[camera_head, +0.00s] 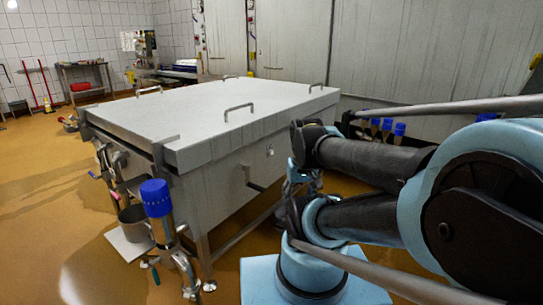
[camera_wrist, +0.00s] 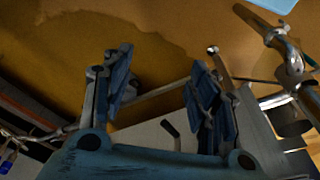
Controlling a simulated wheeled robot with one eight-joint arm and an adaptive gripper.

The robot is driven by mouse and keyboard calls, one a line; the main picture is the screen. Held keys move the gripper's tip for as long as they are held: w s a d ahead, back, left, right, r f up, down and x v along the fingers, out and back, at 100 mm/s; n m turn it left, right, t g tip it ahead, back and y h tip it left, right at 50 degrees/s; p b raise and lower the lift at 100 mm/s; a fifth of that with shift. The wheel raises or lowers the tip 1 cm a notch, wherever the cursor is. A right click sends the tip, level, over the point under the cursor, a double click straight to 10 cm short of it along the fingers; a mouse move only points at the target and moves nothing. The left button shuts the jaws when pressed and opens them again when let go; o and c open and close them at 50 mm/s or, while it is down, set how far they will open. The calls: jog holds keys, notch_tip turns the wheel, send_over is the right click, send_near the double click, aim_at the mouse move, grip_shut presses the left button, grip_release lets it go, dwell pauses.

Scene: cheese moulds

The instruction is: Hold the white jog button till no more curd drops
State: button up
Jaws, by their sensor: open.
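My gripper (camera_wrist: 161,68) is open and empty in the wrist view, with its two blue-padded fingers apart above the brown floor. In the head view the end of my arm is close to the right side of the large steel vat (camera_head: 215,105), partly hidden by my own links. I cannot make out a white jog button for certain in either view. A small pale fitting (camera_head: 270,150) shows on the vat's side, too small to identify. No curd and no falling curd is visible.
A blue-topped valve and pipe (camera_head: 156,197) stand at the vat's near corner, beside a metal bucket (camera_head: 134,222). Several blue-capped items (camera_head: 387,128) are behind my arm at right. A shelf table (camera_head: 85,76) stands far left. The floor at left is mostly clear.

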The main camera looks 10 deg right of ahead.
jog(key=shift+c, duration=0.6)
grip_shut()
dwell(0.8)
